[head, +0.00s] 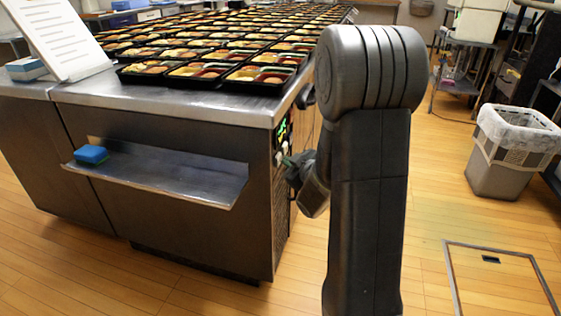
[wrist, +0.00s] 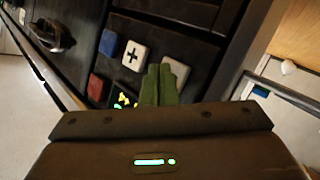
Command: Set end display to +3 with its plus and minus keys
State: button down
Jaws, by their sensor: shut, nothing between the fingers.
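The end display (wrist: 125,100) shows yellow-green lit characters, partly hidden behind my fingers; I cannot read its value. In the head view the display (head: 282,129) glows green on the counter's end face. A white plus key (wrist: 132,56) is in plain view. Another white key (wrist: 178,70) sits to its right, partly covered by the fingertips, and its mark cannot be seen. My gripper (wrist: 160,70) has its green fingers shut together and empty. The tips are over the panel between the two white keys; touching or apart, I cannot tell. In the head view my gripper (head: 292,162) is beside the end face.
A blue key (wrist: 107,43) and a red key (wrist: 96,87) are on the same panel. A dark handle (wrist: 52,36) is farther left. Bento trays (head: 256,79) cover the counter. A blue sponge (head: 91,154) lies on the side shelf. A bin (head: 510,150) stands at right; floor between is clear.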

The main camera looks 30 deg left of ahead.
jog(key=shift+a, duration=0.2)
dwell(0.5)
jog(key=shift+w+d, duration=0.15)
jog(key=shift+d, duration=0.7)
jog(key=shift+w+d+p, duration=0.15)
jog(key=shift+w+d, duration=0.05)
jog(key=shift+d, duration=0.6)
jog(key=shift+w+d+p, duration=0.15)
jog(key=shift+d, duration=0.7)
jog(key=shift+w+d+p, duration=0.15)
jog(key=shift+w+d, duration=0.05)
jog(key=shift+d, duration=0.6)
